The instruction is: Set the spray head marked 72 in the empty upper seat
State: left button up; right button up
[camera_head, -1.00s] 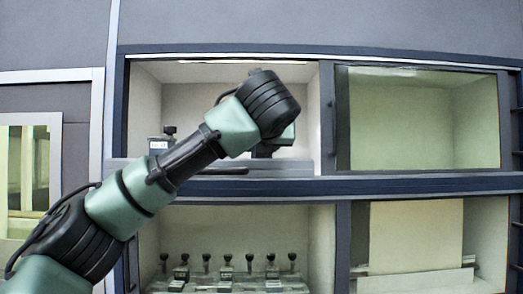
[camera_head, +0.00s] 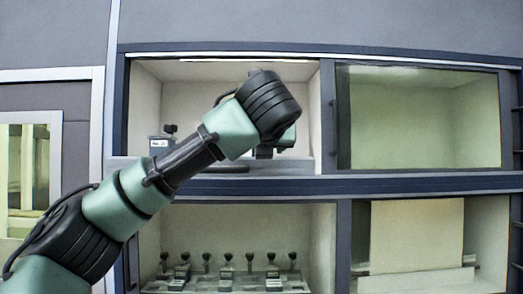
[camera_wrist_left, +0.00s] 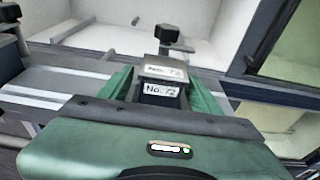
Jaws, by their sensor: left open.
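The spray head marked 72 (camera_wrist_left: 163,80) shows in the left wrist view, a dark grey block with white "No. 72" labels and a black knob on top. My left gripper (camera_wrist_left: 158,96) is open, with its green fingers on either side of this head; whether they touch it is unclear. In the head view my left arm reaches to the upper left bay (camera_head: 225,90), and its wrist hides most of the gripper and the head. Another labelled spray head (camera_head: 160,144) stands at the left of this bay. I cannot make out an empty upper seat. My right gripper is not in view.
The lower left bay holds several knobbed spray heads (camera_head: 227,273) on a rack. A glass pane (camera_head: 425,118) covers the upper right bay. A pale panel (camera_head: 416,235) stands in the lower right bay. A dark post (camera_head: 328,118) divides the upper bays.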

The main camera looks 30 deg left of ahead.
pick_arm(q)
jog(key=b+v, duration=0.3)
jog(key=v, duration=0.8)
jog(key=shift+s+d, duration=0.1)
jog(key=shift+d, duration=0.05)
